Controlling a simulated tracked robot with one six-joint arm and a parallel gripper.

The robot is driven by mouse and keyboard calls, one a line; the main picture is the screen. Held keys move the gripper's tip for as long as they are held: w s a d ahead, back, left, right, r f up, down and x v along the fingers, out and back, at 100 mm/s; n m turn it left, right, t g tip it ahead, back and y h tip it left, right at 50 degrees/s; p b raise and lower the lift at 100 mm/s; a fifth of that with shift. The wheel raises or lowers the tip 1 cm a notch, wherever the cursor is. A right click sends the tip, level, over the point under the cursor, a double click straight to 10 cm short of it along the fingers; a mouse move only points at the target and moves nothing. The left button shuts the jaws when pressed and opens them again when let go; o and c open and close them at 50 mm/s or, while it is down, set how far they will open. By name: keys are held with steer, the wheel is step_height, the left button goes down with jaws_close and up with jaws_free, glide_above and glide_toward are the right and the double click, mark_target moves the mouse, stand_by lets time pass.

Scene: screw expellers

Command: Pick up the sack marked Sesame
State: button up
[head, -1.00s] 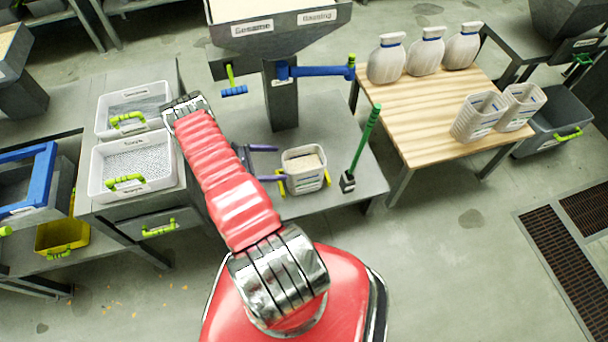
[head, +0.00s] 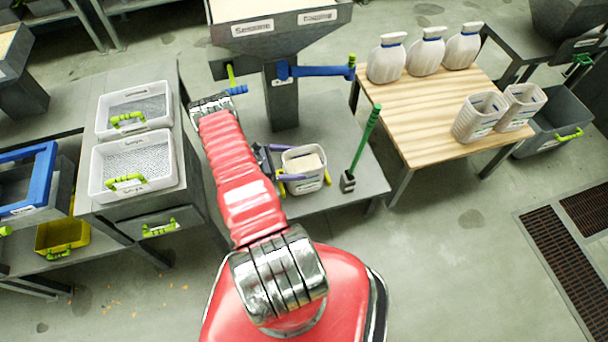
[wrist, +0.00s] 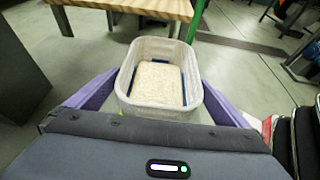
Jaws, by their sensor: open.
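Three white sacks with blue ties stand on the wooden table at the upper right of the head view: a left one (head: 387,62), a middle one (head: 427,55) and a right one (head: 463,48). I cannot read any marking on them, so I cannot tell which is Sesame. My gripper (head: 294,163) has purple fingers, open, at the pale tub (head: 308,183) on the grey bench, well left of the sacks. In the wrist view the fingers lie spread on either side of the tub (wrist: 158,110), which holds pale grain. The sacks are not visible there.
The expeller hopper (head: 280,35) has a label reading Sesame. A green-handled tool (head: 365,140) stands right of the tub. Two pale tubs sit on the wooden table (head: 420,110). White trays (head: 135,165) are at left. Open floor lies at lower right.

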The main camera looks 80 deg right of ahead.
steer(key=x, duration=0.5)
steer(key=shift+r, duration=0.15)
stand_by(0.3)
steer(key=c, duration=1.8)
steer(key=shift+o, duration=0.2)
steer(key=shift+r, duration=0.15)
step_height(320, 180, up, 10)
stand_by(0.3)
